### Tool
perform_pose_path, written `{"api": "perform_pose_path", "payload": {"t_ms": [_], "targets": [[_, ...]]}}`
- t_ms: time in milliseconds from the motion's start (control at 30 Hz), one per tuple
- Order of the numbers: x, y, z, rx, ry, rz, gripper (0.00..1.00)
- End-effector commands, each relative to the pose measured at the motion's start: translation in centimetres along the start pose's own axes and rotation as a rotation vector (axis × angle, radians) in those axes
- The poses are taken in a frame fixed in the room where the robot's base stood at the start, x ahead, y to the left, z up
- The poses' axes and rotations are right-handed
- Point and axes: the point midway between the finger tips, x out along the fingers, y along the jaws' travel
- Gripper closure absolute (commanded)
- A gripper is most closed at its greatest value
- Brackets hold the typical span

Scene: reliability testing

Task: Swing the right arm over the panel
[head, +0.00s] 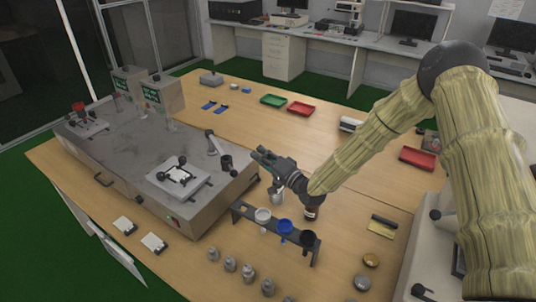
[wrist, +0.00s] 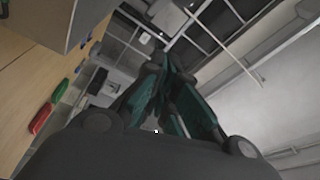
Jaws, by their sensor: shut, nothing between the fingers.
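The grey test machine (head: 130,150) stands on the wooden table at left. A white panel (head: 180,175) lies clamped in the fixture on its right part, with dark knobs around it. A slim metal arm (head: 212,142) stands behind and right of that panel, with a dark cylinder (head: 227,162) beside it; it does not lie over the panel. My gripper (head: 262,154) is above the machine's right edge, just right of the metal arm and apart from it as far as I can see. Its fingers (wrist: 158,75) are together and empty in the wrist view.
A dark rack (head: 275,235) with white, blue and black cups stands below my gripper. Several metal weights (head: 248,272) stand at the front. Green (head: 273,100) and red trays (head: 300,108) lie farther back. A second fixture (head: 85,122) is at the machine's left.

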Motion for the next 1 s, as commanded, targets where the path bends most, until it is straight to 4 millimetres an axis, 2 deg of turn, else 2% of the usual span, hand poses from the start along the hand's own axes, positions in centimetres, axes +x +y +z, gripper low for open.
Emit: {"api": "perform_pose_path", "payload": {"t_ms": [100, 300, 800, 1000], "targets": [[-0.6, -0.1, 1.4, 0.003, -0.002, 0.003, 1.0], [-1.0, 0.0, 2.7, 0.003, -0.001, 0.002, 1.0], [-1.1, 0.1, 3.2, 0.001, 0.001, 0.002, 1.0], [-0.6, -0.2, 4.7, -0.001, 0.02, 0.009, 1.0]]}}
